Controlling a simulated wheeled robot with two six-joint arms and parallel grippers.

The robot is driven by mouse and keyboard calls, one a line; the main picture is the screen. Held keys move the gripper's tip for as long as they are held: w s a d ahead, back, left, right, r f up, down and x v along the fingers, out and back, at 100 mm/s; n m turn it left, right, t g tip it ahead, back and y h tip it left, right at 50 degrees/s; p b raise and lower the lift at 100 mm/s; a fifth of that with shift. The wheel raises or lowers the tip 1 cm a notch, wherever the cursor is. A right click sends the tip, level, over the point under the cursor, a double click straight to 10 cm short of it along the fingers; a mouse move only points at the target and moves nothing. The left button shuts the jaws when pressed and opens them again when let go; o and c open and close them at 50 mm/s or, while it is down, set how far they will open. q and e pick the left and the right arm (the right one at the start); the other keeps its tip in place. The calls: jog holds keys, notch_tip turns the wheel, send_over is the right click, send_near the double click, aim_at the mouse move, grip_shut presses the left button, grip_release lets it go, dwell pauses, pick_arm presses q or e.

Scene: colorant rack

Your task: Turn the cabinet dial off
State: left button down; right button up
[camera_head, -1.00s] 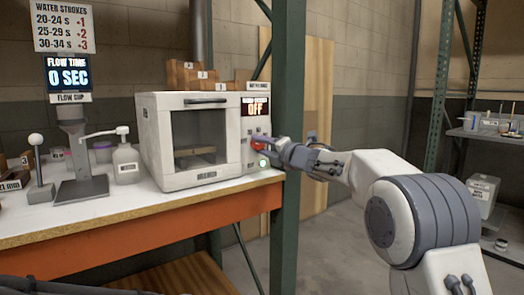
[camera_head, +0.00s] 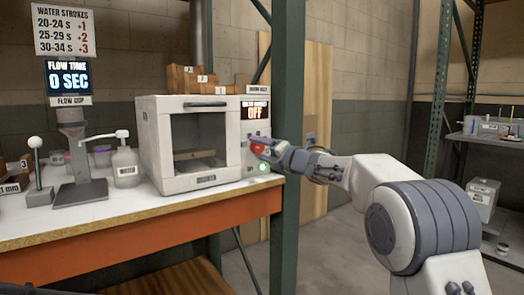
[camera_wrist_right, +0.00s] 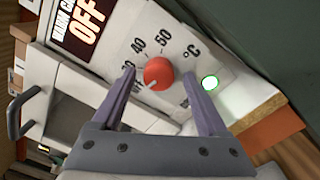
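The white cabinet (camera_head: 152,150) stands on the bench, and its display (camera_head: 255,111) reads OFF. The red dial (camera_wrist_right: 158,73) is on its front panel, with a temperature scale printed around it; the white mark on the dial is at the lower left, toward the partly hidden low end of the scale. My right gripper (camera_wrist_right: 160,95) is open, its two fingers on either side of the dial with gaps between; in the head view it (camera_head: 266,149) is at the panel and partly covers the dial (camera_head: 258,150). My left gripper is not in view.
A green-ringed round light (camera_wrist_right: 210,83) sits beside the dial. A green rack post (camera_head: 288,120) stands just right of the cabinet. A pump bottle (camera_head: 126,165) and the flow cup stand (camera_head: 75,160) are left of the cabinet on the bench (camera_head: 120,215).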

jog(key=v, duration=1)
jog(key=shift+d+b, duration=0.2)
jog(key=shift+b, duration=0.2)
jog(key=shift+s, duration=0.15)
